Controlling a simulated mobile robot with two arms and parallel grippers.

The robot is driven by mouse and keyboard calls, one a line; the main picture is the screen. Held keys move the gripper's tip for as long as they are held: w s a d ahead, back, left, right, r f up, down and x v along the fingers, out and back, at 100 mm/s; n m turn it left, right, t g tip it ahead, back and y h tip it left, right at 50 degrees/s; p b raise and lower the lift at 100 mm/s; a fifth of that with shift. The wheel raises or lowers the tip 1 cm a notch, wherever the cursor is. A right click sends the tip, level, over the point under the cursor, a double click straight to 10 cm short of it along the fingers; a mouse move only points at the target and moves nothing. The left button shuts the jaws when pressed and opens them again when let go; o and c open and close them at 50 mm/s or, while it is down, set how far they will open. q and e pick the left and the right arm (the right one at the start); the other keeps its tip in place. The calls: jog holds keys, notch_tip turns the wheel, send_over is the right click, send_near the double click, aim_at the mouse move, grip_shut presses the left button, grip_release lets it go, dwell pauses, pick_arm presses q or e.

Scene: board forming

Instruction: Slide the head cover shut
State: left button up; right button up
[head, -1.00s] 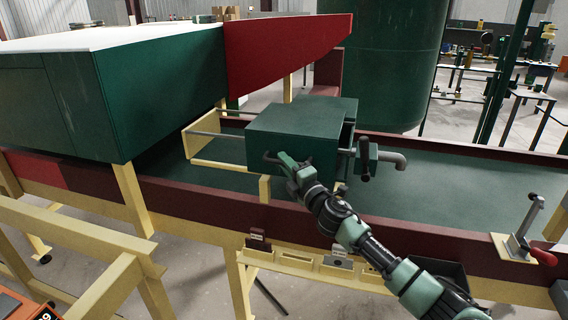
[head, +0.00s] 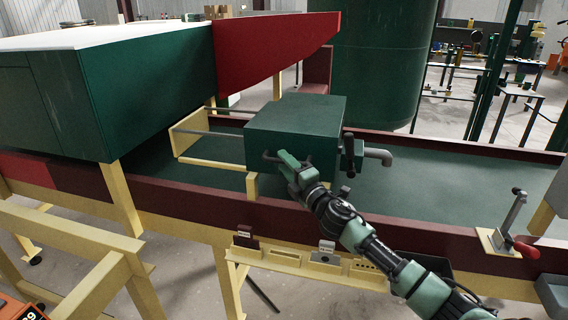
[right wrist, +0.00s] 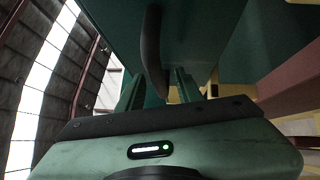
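The head cover (head: 292,128) is a dark green box on the rails over the conveyor. Its right edge sits close against the valve and pipe fitting (head: 356,155), with no clear gap showing. A dark bar handle (head: 268,156) is on its near face; it also shows in the right wrist view (right wrist: 152,52). My right gripper (head: 282,161) is at this handle, with its green fingers (right wrist: 157,88) on either side of the bar, apparently closed on it. The fingertips are partly hidden. My left gripper is out of view.
A cream rail frame (head: 208,162) extends left of the cover. A large green housing (head: 95,95) and a red chute (head: 270,55) stand at the left and back. A red-handled crank (head: 515,235) is on the right. The conveyor bed (head: 450,180) right of the cover is clear.

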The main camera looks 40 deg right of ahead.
jog(key=s+b, duration=0.1)
jog(key=s, duration=0.5)
jog(key=shift+s+a+f+b, duration=0.25)
jog(key=shift+f+b, duration=0.05)
jog(key=shift+f, duration=0.15)
